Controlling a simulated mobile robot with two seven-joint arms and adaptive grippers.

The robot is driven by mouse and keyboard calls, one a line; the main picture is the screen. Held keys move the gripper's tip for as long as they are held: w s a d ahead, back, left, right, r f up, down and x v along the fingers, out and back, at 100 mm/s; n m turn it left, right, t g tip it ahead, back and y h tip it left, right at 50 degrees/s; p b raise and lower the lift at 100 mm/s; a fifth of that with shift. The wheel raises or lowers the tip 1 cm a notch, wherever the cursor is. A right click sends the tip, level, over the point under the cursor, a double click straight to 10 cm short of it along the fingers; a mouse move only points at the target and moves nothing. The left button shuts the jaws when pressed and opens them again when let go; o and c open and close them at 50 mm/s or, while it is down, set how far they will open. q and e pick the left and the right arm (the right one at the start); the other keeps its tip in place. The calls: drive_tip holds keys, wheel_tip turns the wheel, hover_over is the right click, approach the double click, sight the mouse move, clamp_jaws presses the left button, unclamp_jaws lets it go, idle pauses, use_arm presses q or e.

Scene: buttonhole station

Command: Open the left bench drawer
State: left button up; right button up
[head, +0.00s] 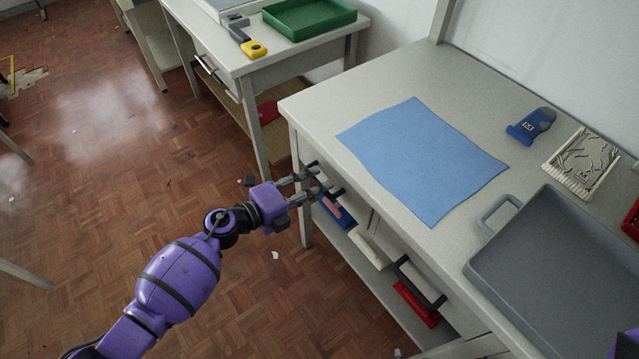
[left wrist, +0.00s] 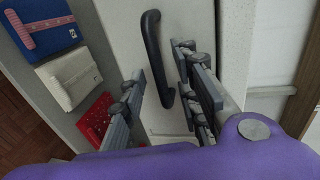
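The left bench drawer has a pale front (left wrist: 118,22) with a dark curved bar handle (left wrist: 152,45) in the left wrist view. The drawer looks shut. My left gripper (head: 325,179) is at the near left end of the bench, in front of the drawer. In the left wrist view the left gripper (left wrist: 160,75) is open, with one finger on each side of the handle. I cannot tell whether either finger touches it. In the head view this handle is largely hidden by the fingers. My right gripper is not in view.
The bench top (head: 330,105) holds a blue cloth (head: 425,158), a grey tray (head: 560,265) and a blue tool (head: 531,125). Another dark handle (head: 418,283) is farther right. A shelf below holds blue, white and red items. Floor (head: 120,180) at left is largely clear.

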use_arm(q)
drive_tip(key=shift+x, duration=1)
drive_tip(key=shift+c, duration=0.3)
clamp_jaws()
